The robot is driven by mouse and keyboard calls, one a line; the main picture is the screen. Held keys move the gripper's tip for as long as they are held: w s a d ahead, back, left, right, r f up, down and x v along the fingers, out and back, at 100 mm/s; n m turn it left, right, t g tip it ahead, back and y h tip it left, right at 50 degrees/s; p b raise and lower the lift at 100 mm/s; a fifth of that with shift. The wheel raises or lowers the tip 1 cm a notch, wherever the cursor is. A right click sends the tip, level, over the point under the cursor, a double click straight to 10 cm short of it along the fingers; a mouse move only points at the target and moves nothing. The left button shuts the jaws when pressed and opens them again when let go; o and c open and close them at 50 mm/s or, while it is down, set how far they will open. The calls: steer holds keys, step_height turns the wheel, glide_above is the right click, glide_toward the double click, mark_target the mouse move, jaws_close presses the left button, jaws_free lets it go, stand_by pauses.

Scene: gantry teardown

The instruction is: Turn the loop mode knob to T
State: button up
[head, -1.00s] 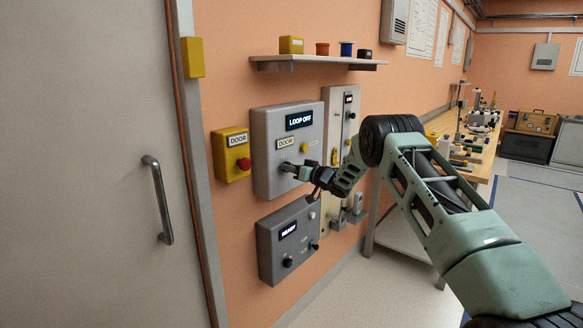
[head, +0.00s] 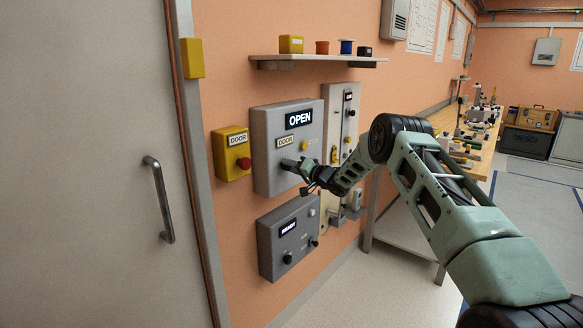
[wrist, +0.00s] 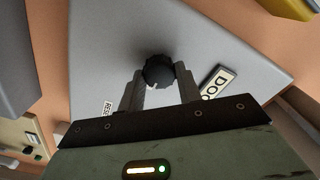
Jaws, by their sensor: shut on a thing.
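The door control box (head: 262,170) is a grey wall box with a lit display (head: 299,118) reading OPEN and a DOOR label. The loop mode knob (wrist: 158,69) is black and round with a ribbed edge, and sits on the grey panel in the wrist view. My gripper (wrist: 159,75) has one finger on each side of it and is shut on it. In the head view my gripper (head: 291,165) reaches the lower part of the box and hides most of the knob there. I cannot read any position letters around the knob.
A yellow box with a red button (head: 243,164) is left of the control box. A grey box with knobs (head: 270,258) is below, and a tall panel (head: 348,98) is to the right. A shelf (head: 310,60) is above. A door handle (head: 160,200) stands out at left.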

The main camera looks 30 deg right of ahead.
steer(key=shift+f, duration=0.1)
stand_by(0.3)
steer(key=o, duration=1)
steer(key=b+v, duration=0.3)
steer(key=v, duration=1.4)
steer(key=shift+s, duration=0.2)
